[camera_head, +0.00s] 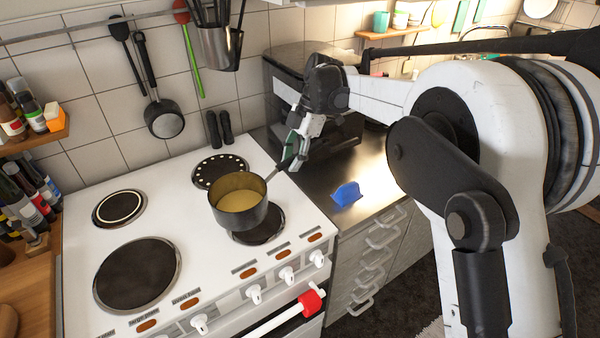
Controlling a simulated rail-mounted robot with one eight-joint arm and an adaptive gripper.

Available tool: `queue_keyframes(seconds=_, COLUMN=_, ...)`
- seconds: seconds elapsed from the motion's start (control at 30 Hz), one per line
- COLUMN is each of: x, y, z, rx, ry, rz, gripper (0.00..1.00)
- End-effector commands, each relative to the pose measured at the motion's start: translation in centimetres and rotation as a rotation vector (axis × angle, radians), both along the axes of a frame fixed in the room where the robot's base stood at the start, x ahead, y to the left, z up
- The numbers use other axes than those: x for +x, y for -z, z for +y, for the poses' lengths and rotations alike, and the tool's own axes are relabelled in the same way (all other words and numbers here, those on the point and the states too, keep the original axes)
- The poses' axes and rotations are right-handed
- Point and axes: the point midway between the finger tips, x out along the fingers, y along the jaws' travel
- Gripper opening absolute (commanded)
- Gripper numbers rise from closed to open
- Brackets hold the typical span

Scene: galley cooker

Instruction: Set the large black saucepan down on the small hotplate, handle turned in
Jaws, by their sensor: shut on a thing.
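The black saucepan (224,218) is upright on the right side of the white cooker, with a yellowish inside or contents. It overlaps the front right hotplate (262,236) in the picture, offset to its upper left, and seems held above the cooker; the exact gap cannot be told. Its handle (273,174) points to the back right, towards the steel counter. My gripper (288,158) is shut on the handle's end. The back right hotplate (220,169) has white dots, the back left one (119,208) a white ring. The front left hotplate (137,275) is the largest.
A blue object (346,194) lies on the steel counter (375,178) right of the cooker. A dark oven-like box (290,62) stands behind my gripper. Utensils hang on the tiled wall behind. Bottles (28,195) stand at the left. The three other hotplates are bare.

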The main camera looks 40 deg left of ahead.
Motion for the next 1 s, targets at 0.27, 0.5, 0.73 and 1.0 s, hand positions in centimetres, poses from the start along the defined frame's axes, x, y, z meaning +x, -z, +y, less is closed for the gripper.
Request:
queue_keyframes(seconds=0.27, x=3.4, y=2.0, z=-0.6, rx=0.0, ry=0.001, rz=0.001, gripper=0.0)
queue_keyframes(seconds=0.5, x=3.7, y=3.5, z=-0.7, rx=-0.001, ry=0.0, rz=0.001, gripper=0.0)
queue_keyframes(seconds=0.73, x=3.6, y=6.1, z=-0.7, rx=0.0, ry=0.0, rz=0.001, gripper=0.0)
queue_keyframes(seconds=1.0, x=3.6, y=6.3, z=-0.7, rx=-0.001, ry=0.0, rz=-0.001, gripper=0.3)
